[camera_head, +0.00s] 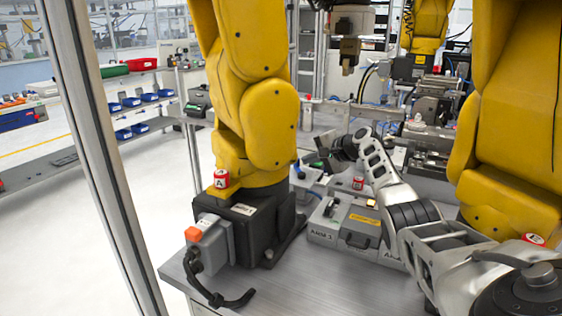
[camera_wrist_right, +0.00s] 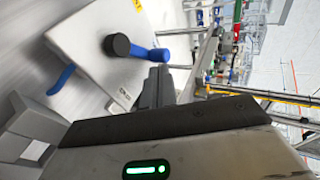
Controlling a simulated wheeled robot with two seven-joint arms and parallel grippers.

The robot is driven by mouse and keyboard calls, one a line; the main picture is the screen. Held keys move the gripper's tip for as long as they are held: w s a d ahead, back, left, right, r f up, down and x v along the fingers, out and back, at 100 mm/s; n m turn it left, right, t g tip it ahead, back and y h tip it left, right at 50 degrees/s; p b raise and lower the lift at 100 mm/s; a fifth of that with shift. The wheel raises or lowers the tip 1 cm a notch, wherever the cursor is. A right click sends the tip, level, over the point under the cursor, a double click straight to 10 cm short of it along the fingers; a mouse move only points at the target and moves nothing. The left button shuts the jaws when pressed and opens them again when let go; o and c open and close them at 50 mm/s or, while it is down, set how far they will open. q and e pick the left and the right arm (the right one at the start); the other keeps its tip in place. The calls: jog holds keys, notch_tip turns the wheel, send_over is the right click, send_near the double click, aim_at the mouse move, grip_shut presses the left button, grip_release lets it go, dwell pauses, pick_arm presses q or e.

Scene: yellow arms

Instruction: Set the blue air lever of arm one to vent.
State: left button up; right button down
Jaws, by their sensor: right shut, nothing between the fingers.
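The blue air lever (camera_wrist_right: 152,53) shows in the right wrist view, a blue bar beside a round black knob on a pale grey box (camera_wrist_right: 85,40). My right gripper (camera_wrist_right: 158,72) is shut and empty. Its fingertips are right by the free end of the blue bar; I cannot tell whether they touch it. In the head view my right gripper (camera_head: 322,162) is small and dark, behind the grey box marked ARM 1 (camera_head: 322,237). The lever cannot be made out clearly there. My left gripper is not in view.
A yellow robot arm (camera_head: 265,120) on a black base stands left of my gripper, and another yellow arm (camera_head: 510,110) stands at the right. A blue tube (camera_wrist_right: 62,80) leaves the grey box. A metal post (camera_head: 95,150) rises at the left.

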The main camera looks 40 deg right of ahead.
jog(key=shift+w, duration=0.2)
jog(key=shift+w+a, duration=0.4)
jog(key=shift+w, duration=0.2)
jog(key=shift+w+a, duration=0.4)
jog(key=shift+w, duration=0.05)
dwell(0.9)
jog(key=shift+s+a+r+p, duration=0.1)
jog(key=shift+s+a+p, duration=0.05)
jog(key=shift+p, duration=0.7)
jog(key=shift+s+a+p, duration=0.25)
jog(key=shift+s+p, duration=0.3)
jog(key=shift+p, duration=0.6)
